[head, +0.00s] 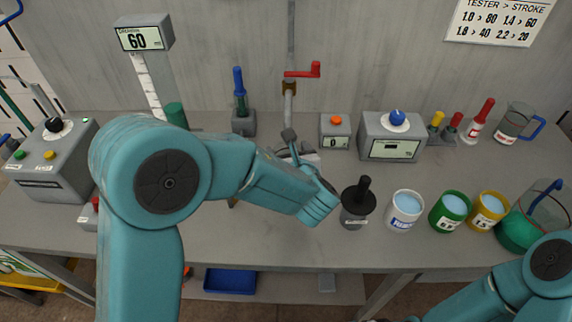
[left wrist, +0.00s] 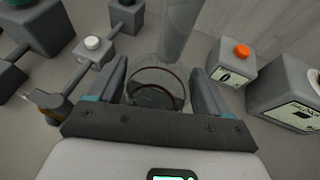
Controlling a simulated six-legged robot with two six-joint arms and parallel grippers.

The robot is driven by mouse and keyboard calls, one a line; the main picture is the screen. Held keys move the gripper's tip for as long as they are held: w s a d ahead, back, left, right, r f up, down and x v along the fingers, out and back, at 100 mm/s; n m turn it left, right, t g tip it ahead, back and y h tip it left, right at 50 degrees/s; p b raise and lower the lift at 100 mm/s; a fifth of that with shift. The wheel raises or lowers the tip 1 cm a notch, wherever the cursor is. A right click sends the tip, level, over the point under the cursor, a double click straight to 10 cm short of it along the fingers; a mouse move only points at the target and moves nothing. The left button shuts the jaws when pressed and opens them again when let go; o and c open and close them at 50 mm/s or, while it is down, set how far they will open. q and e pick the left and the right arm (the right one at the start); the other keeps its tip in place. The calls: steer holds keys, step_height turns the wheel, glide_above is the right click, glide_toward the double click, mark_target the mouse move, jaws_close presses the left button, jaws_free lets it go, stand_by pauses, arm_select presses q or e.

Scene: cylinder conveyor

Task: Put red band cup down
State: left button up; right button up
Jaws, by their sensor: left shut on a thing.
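My left gripper (left wrist: 158,92) is shut on a clear cup (left wrist: 155,98) with a thin reddish-brown band, which sits between its two fingers in the left wrist view. The cup looks dark inside. In the head view my left arm reaches to the middle of the bench, and its wrist largely hides the gripper and cup. I cannot tell whether the cup's base touches the bench. My right forearm shows at the lower right of the head view; its gripper is out of frame.

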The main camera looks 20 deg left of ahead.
arm_select(q)
step_height(320, 180, down, 3)
steer(key=shift+s+r, duration=0.15)
steer(key=shift+f, duration=0.5)
steer(key=shift+f+b, duration=0.15)
steer(key=shift+b, duration=0.15)
steer(key=o, duration=1.4)
steer(key=shift+r+p, duration=0.4)
steer(key=b+v, duration=0.1)
steer(key=v, duration=1)
steer(key=shift+s+d, duration=0.1)
steer(key=shift+s, duration=0.25)
steer(key=shift+s, duration=0.1)
